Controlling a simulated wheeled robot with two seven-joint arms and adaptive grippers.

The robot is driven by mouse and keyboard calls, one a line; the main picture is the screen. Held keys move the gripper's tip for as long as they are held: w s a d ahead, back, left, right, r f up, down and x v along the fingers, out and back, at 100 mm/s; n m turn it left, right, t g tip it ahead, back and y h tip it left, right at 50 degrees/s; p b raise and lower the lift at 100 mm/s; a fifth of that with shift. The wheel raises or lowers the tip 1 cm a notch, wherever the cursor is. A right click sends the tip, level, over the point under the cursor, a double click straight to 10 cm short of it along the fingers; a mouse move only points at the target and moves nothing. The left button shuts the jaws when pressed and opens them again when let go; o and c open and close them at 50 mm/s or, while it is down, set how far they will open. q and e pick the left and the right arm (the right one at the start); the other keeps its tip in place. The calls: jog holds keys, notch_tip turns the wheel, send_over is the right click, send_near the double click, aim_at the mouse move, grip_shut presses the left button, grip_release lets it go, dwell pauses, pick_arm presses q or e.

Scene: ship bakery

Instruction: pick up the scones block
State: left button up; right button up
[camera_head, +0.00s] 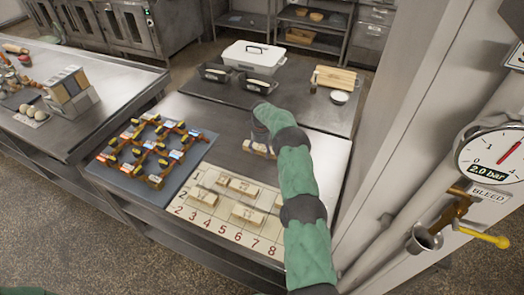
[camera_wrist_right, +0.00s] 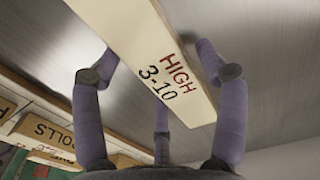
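My right gripper (camera_head: 262,125) reaches down to the steel table in the head view, at a pale block (camera_head: 257,148) beyond the numbered board. In the right wrist view a long cream block (camera_wrist_right: 150,50) marked "HIGH 3-10" lies between the fingers of my right gripper (camera_wrist_right: 155,60). The fingertips are close to both its long sides; firm contact cannot be made out. No "scones" word is readable on it. Another block (camera_wrist_right: 45,130), reading "ROLLS" in part, shows at the left. My left gripper is out of view.
The numbered board (camera_head: 194,214) holds several pale blocks (camera_head: 243,187). Left of it is a dark mat (camera_head: 122,166) with yellow and black pieces. Behind stand black tins (camera_head: 215,73), a white lidded box (camera_head: 254,56) and a wooden board (camera_head: 336,78). A gauge (camera_head: 492,152) and pipes are at the right.

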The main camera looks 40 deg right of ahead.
jog(key=c, duration=0.8)
